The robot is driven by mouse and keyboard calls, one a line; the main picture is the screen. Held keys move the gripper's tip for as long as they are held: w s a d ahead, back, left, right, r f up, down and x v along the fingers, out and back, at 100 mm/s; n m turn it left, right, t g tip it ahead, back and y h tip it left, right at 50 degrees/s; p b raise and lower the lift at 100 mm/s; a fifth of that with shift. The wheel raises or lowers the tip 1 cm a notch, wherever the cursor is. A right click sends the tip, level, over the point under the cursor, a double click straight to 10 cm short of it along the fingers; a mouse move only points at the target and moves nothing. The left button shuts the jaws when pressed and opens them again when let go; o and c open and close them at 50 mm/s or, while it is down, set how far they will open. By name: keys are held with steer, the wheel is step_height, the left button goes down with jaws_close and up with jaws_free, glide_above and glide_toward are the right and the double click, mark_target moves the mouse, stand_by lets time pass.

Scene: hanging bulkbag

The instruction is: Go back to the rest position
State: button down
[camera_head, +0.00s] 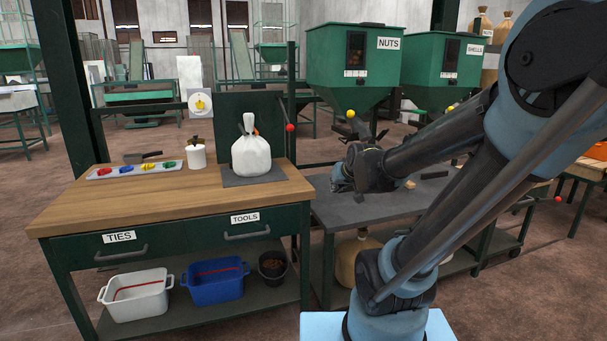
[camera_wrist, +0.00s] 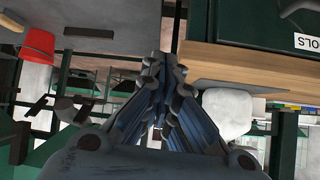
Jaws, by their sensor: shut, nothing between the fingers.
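My gripper (camera_head: 343,176) is shut and empty, held in the air over the dark grey bench (camera_head: 345,208) to the right of the wooden bench. In the wrist view its fingers (camera_wrist: 163,75) meet with nothing between them. My arm reaches in from the right side of the head view. A tied white bag (camera_head: 251,155) stands on a dark mat (camera_head: 266,180) on the wooden bench, left of my gripper and apart from it.
The wooden bench (camera_head: 130,205) carries a tray of coloured ties (camera_head: 100,174) and a white pot (camera_head: 197,156). Green NUTS (camera_head: 345,85) and SHELLS (camera_head: 440,85) hoppers stand behind the grey bench. White (camera_head: 140,305) and blue (camera_head: 215,292) tubs sit on the lower shelf.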

steer(key=s+d+f+g+h, duration=0.1)
steer(key=s+d+f+g, duration=0.1)
steer(key=s, duration=0.5)
steer(key=s+d+f+m+g, duration=0.1)
steer(key=s+d+f+g, duration=0.2)
steer(key=s, duration=0.5)
steer(key=s+d+f+g+h, duration=0.1)
steer(key=s+d+f+g, duration=0.1)
steer(key=s, duration=0.5)
step_height(320, 180, down, 3)
steer(key=shift+s+d+r+m+g+h, duration=0.2)
steer(key=shift+s+d+m+g+h, duration=0.15)
steer(key=shift+d, duration=0.2)
